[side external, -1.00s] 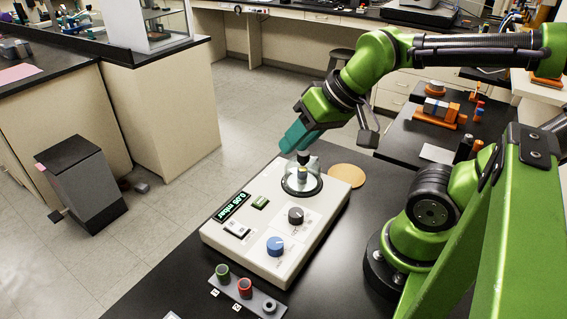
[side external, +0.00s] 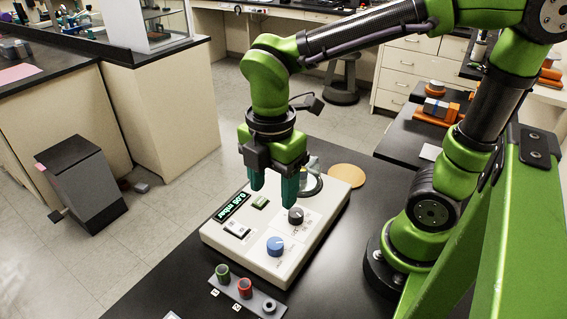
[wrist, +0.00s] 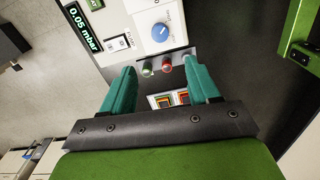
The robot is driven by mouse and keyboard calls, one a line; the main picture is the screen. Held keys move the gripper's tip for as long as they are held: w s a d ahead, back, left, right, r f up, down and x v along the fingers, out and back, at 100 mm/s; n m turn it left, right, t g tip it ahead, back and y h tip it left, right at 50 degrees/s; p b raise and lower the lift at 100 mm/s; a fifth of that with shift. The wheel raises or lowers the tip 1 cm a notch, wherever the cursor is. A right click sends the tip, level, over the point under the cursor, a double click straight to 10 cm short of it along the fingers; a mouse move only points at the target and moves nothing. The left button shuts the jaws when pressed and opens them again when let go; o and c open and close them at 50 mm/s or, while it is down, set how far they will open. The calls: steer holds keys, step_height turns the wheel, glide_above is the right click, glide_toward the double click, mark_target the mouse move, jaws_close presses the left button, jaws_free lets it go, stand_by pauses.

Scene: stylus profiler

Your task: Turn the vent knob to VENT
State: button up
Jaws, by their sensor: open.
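The pale control box (side external: 225,240) stands on the black bench. It carries a dark knob (side external: 296,215) and, nearer the front, a blue knob (side external: 275,246) with a white pointer mark. The blue knob also shows in the wrist view (wrist: 160,32). I cannot read the knob labels, so which one is the vent knob is unclear. My gripper (side external: 274,196) points down over the box with its teal fingers open and empty. In the side view its right finger appears just above the dark knob; contact cannot be told. The fingers also show in the wrist view (wrist: 160,70).
A glass dome (side external: 313,178) on the box is partly hidden behind my gripper. A lit mbar display (side external: 231,207) and a small switch (side external: 237,230) lie left of the knobs. A rack with green (side external: 222,273) and red (side external: 244,287) rings stands in front. A tan disc (side external: 346,175) lies behind.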

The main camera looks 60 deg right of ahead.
mark_target(275, 243)
step_height(275, 243, down, 14)
steer(key=shift+f, duration=0.2)
steer(key=c, duration=1)
steer(key=shift+c, duration=0.2)
